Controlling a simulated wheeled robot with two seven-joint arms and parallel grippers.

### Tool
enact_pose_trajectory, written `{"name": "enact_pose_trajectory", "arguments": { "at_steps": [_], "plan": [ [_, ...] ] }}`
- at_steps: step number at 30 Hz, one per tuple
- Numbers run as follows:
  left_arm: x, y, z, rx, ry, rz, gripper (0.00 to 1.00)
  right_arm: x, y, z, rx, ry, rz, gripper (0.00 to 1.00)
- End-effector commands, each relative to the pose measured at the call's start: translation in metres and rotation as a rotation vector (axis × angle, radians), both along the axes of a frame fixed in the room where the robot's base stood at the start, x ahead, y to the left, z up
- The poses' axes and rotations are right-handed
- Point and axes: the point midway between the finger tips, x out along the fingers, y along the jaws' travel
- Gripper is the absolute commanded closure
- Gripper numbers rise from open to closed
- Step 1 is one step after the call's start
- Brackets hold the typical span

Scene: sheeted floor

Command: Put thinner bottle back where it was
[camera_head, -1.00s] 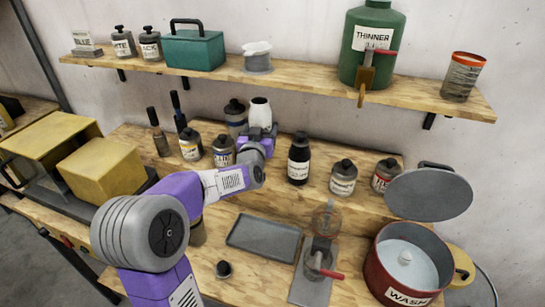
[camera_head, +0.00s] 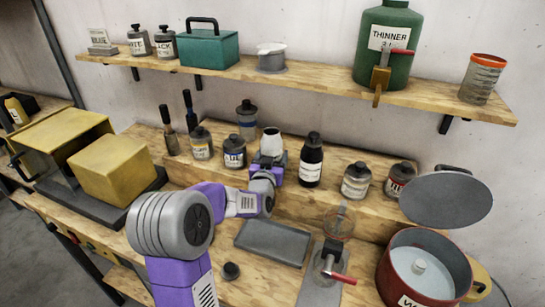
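A pale, open-necked bottle (camera_head: 272,143) is at my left gripper (camera_head: 268,166), in the middle of the view. The gripper looks shut on its lower part; the fingers are partly hidden. No label shows on this bottle, so I cannot tell whether it is the thinner bottle. It stands upright in front of the row of capped jars. A big green container marked THINNER (camera_head: 387,45), with a red-handled tap, stands on the upper shelf. A small black cap (camera_head: 231,271) lies on the bench. My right gripper is not in view.
Jars (camera_head: 235,152) and a dark bottle (camera_head: 311,160) line the raised step. A grey tray (camera_head: 272,243), a red-handled stand (camera_head: 325,272) and a red WASH pot (camera_head: 428,275) with its lid (camera_head: 446,200) raised are in front. Yellow boxes (camera_head: 112,167) are left.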

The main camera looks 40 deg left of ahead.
Motion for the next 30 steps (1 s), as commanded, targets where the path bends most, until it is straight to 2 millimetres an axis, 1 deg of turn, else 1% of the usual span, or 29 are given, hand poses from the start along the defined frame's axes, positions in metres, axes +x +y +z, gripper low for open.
{"name": "enact_pose_trajectory", "arguments": {
  "at_steps": [3,4,8,16,20,23,30],
  "plan": [
    [0.000,0.000,-0.003,0.002,-0.004,0.000,0.79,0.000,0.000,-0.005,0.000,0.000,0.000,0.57],
    [0.000,0.000,-0.003,0.000,0.000,0.000,0.25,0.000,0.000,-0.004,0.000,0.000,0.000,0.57],
    [0.000,0.000,-0.002,0.000,0.001,0.000,0.05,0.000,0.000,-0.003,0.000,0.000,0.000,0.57],
    [0.000,0.000,-0.002,0.000,0.001,0.000,0.04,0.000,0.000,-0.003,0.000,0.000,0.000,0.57],
    [0.000,0.000,0.002,0.000,0.001,0.000,0.04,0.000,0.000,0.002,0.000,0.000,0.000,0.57],
    [-0.010,-0.005,0.001,-0.001,0.000,0.000,0.04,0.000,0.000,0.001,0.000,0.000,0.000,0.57],
    [-0.052,-0.027,0.001,0.000,0.001,-0.001,0.04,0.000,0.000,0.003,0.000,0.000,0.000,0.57]
  ]
}}
